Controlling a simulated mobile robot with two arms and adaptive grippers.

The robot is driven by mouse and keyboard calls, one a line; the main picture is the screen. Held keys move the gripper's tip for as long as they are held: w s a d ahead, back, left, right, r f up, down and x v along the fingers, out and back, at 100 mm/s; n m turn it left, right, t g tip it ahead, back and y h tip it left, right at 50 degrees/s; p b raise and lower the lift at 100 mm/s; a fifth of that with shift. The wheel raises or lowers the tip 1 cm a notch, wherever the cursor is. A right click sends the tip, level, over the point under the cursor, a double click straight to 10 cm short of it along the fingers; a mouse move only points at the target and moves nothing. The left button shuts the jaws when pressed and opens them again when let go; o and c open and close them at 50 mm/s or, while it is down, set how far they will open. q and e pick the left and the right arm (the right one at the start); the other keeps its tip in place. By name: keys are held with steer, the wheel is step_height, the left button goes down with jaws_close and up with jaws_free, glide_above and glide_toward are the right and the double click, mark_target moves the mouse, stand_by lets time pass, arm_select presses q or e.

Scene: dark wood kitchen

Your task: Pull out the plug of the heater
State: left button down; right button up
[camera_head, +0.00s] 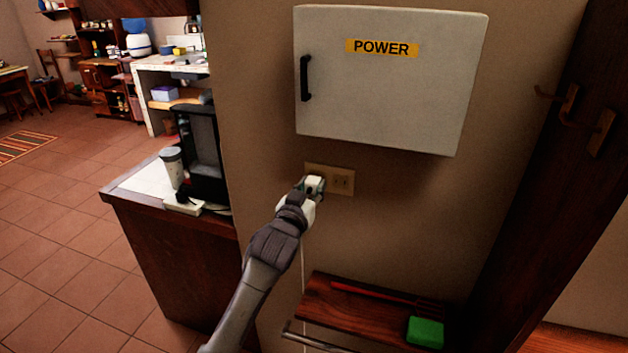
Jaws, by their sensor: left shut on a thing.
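A beige wall socket plate (342,181) is on the wall below the grey power box. Its right outlet is bare, and its left part is mostly covered by my left gripper. My left gripper (312,184) is at the left side of the plate, shut on a small white plug (314,183). A thin white cord (303,262) hangs straight down from there along the wall. I cannot tell whether the plug's prongs are in the outlet. The heater itself cannot be made out. My right gripper is not in view.
A power box (392,85) with a black handle juts out above the socket. A wooden shelf (360,309) below holds a green sponge-like block (425,332) and a red stick. A counter (150,200) with a cup stands left. Hooks (585,115) are at right.

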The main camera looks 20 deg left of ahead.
mark_target(311, 189)
arm_select(q)
steer(key=shift+s+p, duration=1.1)
steer(key=shift+s, duration=1.3)
